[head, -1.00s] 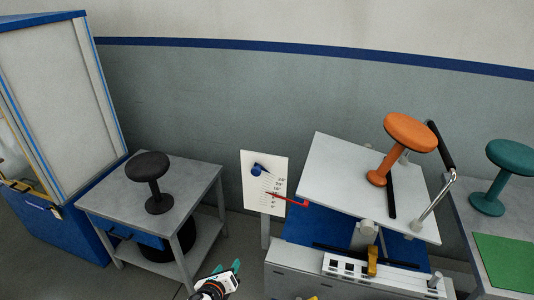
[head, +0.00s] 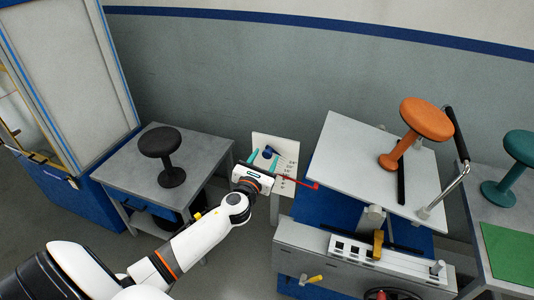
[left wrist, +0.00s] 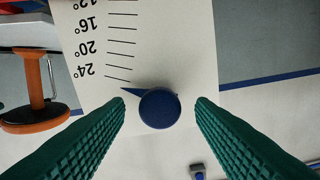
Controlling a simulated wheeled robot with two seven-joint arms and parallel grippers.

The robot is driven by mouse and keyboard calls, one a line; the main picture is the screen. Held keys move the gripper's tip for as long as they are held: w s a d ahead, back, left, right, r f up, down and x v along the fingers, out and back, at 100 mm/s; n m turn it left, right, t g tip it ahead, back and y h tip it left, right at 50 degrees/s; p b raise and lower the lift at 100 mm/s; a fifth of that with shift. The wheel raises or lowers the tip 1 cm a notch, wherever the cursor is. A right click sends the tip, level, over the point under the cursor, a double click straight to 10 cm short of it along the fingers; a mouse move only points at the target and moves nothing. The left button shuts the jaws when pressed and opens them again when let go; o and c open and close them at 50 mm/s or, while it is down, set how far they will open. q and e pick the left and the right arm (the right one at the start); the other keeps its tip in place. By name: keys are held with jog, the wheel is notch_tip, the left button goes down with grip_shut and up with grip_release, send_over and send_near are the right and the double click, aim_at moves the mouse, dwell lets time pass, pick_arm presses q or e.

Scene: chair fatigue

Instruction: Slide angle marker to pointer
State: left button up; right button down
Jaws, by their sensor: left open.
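The angle marker is a round blue knob with a small pointed tip, on the white scale board (head: 288,145). In the left wrist view the marker (left wrist: 160,108) sits just past the 24° line, its tip towards the scale lines. My left gripper (head: 263,158) is open in front of the board. Its two green fingers (left wrist: 160,112) stand on either side of the knob, with a gap on both sides. The red pointer (head: 314,185) reaches from the tilting platform to the lower scale in the head view. My right gripper is out of view.
An orange stool (head: 426,118) stands on the tilted white platform (head: 345,150) right of the board. A black stool (head: 160,140) is on the grey table (head: 205,150) at left. A teal stool (head: 520,145) and green mat (head: 510,255) lie far right.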

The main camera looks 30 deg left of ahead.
pick_arm(q)
jog(key=shift+x, duration=1.15)
grip_shut()
jog(key=shift+f, duration=0.15)
